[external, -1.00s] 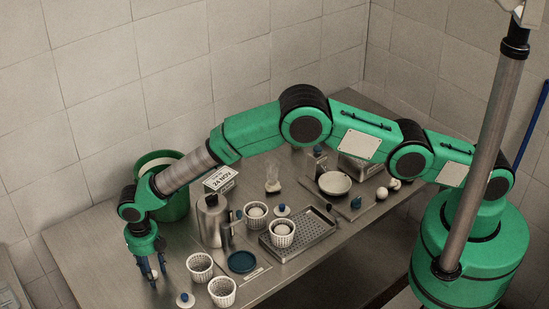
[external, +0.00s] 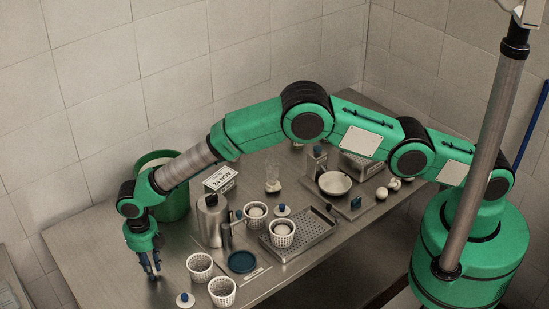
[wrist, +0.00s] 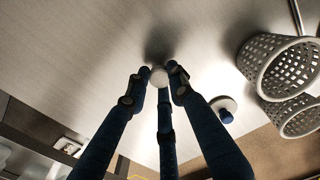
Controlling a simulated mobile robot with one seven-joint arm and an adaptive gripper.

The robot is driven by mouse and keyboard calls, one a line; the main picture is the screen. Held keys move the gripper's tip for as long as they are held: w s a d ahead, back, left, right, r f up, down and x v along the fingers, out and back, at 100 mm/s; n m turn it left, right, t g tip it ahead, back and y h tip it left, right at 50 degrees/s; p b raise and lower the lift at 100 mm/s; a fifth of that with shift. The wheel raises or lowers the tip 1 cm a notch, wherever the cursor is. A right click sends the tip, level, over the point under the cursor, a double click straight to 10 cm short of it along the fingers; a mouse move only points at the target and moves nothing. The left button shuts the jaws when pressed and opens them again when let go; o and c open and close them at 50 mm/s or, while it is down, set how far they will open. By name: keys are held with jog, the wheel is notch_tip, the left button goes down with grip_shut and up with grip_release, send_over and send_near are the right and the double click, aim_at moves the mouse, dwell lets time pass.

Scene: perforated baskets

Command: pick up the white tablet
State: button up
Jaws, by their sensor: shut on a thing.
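The white tablet (wrist: 159,78) is a small pale round piece between my gripper's fingertips in the wrist view. My gripper (external: 154,274) has dark blue fingers and points down near the left end of the steel table. In the wrist view, the three fingers of my gripper (wrist: 159,72) converge and are shut on the tablet. The fingers largely hide the tablet in the external view. I cannot tell whether it is touching the table or just above it.
White perforated baskets (external: 200,266) (wrist: 278,66) stand to the right of my gripper. A white disc with a blue knob (external: 185,300) lies close by. A green bucket (external: 176,202) and a metal canister (external: 210,222) stand behind. A perforated tray (external: 314,226) lies farther right.

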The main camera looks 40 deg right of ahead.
aim_at(147, 274)
notch_tip(147, 274, up, 8)
jog(key=shift+r, duration=0.25)
